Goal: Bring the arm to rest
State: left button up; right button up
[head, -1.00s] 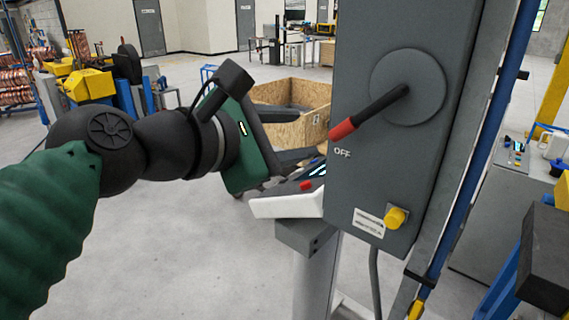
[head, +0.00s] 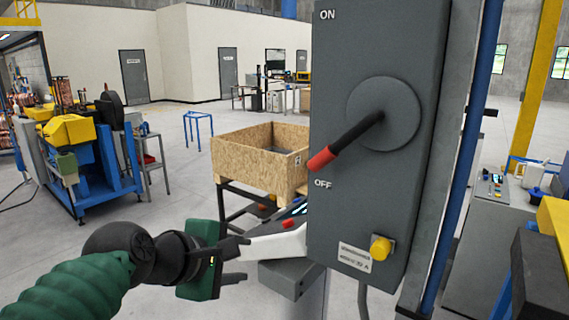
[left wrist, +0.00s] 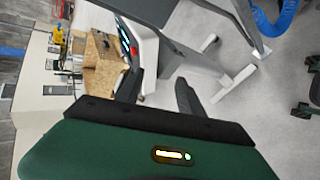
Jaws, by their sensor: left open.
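My left arm comes in from the lower left of the head view. My left gripper (head: 238,262) is open and empty, low beside the white control console (head: 277,246) and left of the grey switch box (head: 345,150). The red-tipped lever (head: 345,142) on the box points down and left, its tip near the OFF label. The gripper is apart from the lever. In the left wrist view the green gripper body fills the bottom, with its dark fingers (left wrist: 157,92) spread and the console (left wrist: 146,48) beyond them. My right gripper is not in view.
A wooden crate (head: 245,180) stands on a dark frame behind the console. A blue and yellow machine (head: 85,150) is at the left. A yellow button (head: 381,248) sits low on the switch box. Open concrete floor lies at the left and middle.

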pick_arm(q)
jog(key=s+a+f+m+g+y, duration=0.2)
jog(key=s+a+f+m, duration=0.15)
jog(key=f, duration=0.85)
jog(key=s+a+f+m+g+y, duration=0.1)
jog(key=s+a+f+m+g, duration=0.2)
jog(key=f, duration=0.8)
jog(key=s+a+f+m+g+y, duration=0.1)
jog(key=s+a+f+m, duration=0.3)
jog(key=s+f+m, duration=0.4)
notch_tip(320, 180, down, 5)
jog(key=shift+s+f+m+g+y, duration=0.15)
jog(key=shift+s+m+g+y, duration=0.35)
jog(key=shift+s, duration=0.75)
jog(key=shift+a, duration=0.1)
